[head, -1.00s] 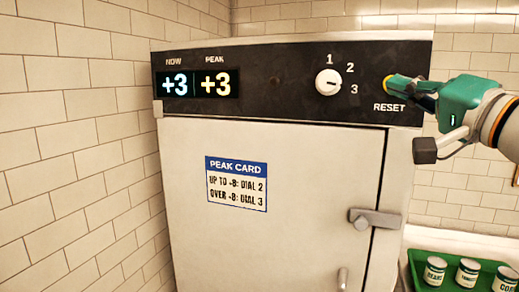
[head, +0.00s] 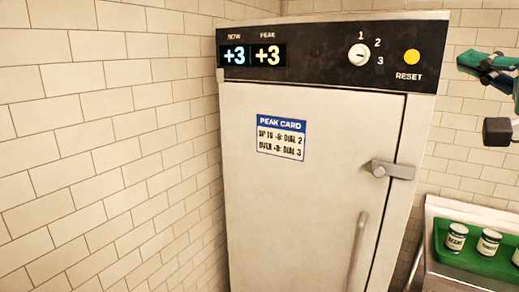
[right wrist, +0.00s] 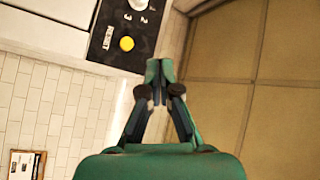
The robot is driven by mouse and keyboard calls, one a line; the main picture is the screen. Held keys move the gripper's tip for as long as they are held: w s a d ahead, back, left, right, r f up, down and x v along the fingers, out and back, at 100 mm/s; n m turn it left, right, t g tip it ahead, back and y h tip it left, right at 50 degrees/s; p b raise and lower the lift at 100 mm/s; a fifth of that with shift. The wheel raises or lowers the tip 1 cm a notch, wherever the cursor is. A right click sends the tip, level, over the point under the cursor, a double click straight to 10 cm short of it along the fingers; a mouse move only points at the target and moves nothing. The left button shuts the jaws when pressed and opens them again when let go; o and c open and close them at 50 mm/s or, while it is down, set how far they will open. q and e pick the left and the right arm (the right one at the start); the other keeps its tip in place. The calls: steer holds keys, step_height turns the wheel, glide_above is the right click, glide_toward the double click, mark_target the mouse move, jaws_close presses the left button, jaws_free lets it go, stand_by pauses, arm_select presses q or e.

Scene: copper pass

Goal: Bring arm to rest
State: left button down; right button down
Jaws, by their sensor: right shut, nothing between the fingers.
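My right gripper (head: 487,68) is at the right edge of the head view, right of the fridge's control panel and apart from it. In the right wrist view its green fingertips (right wrist: 159,72) are together with nothing between them. The yellow RESET button (head: 411,56) is uncovered on the black panel and also shows in the right wrist view (right wrist: 127,43). The white dial (head: 359,55) has the numbers 1, 2 and 3 around it. Both NOW and PEAK on the display (head: 252,56) read +3. My left gripper is not in view.
The tall white fridge (head: 300,200) is shut, with a latch (head: 392,170) at its right edge. A peak card (head: 281,136) is on its door. A green tray (head: 462,260) with several cans stands at lower right. A tiled wall (head: 100,150) is on the left.

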steer(key=w+a+f+g, duration=0.25)
steer(key=w+f, duration=0.45)
steer(key=f, duration=0.4)
steer(key=w+a+f+g, duration=0.25)
steer(key=w+f, duration=0.55)
steer(key=f, duration=0.4)
steer(key=a+f+g, duration=0.3)
steer(key=f+g, duration=0.3)
steer(key=f, duration=2)
steer(key=s+a+f+n+g, duration=0.1)
steer(key=s+a+f+g, duration=0.1)
steer(key=s+f, duration=0.5)
steer(key=s+a+f+n+g, duration=0.1)
steer(key=s+a+f+g, duration=0.1)
steer(key=f, duration=0.9)
steer(key=s+a+f+n+g, duration=0.1)
steer(key=s+a+f+g, duration=0.1)
steer(key=s+f, duration=0.45)
steer(key=s+a+f+n+g, duration=0.1)
steer(key=s+f, duration=0.3)
steer(key=s, duration=0.5)
steer(key=s+a+f+n+g, duration=0.1)
steer(key=s+a+f+n, duration=0.2)
steer(key=s+f, duration=0.2)
steer(key=s, duration=0.3)
steer(key=shift+s+a+f+g, duration=0.3)
steer(key=shift+s+a+g, duration=0.05)
steer(key=shift+a+g, duration=0.05)
